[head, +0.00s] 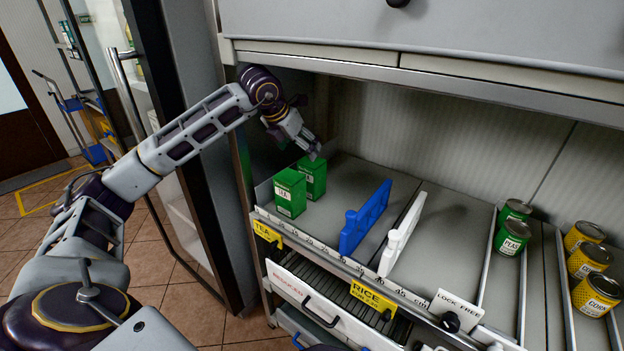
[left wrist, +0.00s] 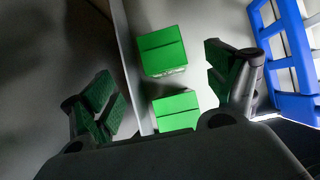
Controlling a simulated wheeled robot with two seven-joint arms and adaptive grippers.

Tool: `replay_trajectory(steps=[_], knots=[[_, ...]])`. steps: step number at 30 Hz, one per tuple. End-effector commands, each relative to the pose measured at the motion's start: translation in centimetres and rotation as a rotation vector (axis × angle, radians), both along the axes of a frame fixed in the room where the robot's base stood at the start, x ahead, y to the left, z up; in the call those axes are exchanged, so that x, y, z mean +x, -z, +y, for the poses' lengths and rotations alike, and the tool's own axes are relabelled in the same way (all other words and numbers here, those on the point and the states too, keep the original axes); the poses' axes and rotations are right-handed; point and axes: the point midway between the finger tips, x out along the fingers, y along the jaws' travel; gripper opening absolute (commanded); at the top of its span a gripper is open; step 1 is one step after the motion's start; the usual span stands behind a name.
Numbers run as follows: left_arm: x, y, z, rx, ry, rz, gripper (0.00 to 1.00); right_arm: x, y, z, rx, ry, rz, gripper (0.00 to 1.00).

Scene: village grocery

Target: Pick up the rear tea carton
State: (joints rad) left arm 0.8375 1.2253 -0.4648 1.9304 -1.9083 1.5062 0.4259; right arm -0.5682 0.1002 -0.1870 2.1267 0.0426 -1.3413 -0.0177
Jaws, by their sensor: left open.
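Two green tea cartons stand upright at the left end of the shelf, one behind the other. The rear tea carton (head: 313,178) is close behind the front one (head: 290,193). In the left wrist view the rear carton's top (left wrist: 162,48) is the upper green block and the front carton's top (left wrist: 176,109) the lower one. My right gripper is not in view.
A blue divider (head: 364,218) stands right of the cartons, a white divider (head: 402,233) beyond it. Green pea cans (head: 511,236) and yellow corn cans (head: 597,294) are further right. The cabinet's upper edge (head: 400,70) overhangs the shelf. The shelf between the dividers is bare.

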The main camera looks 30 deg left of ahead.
Motion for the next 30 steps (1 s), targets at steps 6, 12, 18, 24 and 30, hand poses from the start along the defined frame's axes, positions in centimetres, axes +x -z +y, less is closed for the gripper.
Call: replay_trajectory(steps=[6, 12, 18, 24, 30], knots=[[1.5, 2.6, -0.2, -0.001, 0.001, 0.002, 0.88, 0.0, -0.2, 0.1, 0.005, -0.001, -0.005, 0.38], [2.5, 4.0, -0.2, 0.0, 0.0, 0.0, 0.88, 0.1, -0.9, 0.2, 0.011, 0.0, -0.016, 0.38], [2.7, 4.2, -0.2, 0.001, 0.001, 0.001, 0.88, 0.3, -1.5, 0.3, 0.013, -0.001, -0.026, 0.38], [2.7, 4.3, -0.3, 0.001, 0.001, 0.001, 0.88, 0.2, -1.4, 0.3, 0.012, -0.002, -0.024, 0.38], [3.1, 5.0, -0.5, -0.002, 0.001, 0.002, 0.88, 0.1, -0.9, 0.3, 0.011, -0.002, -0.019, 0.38]])
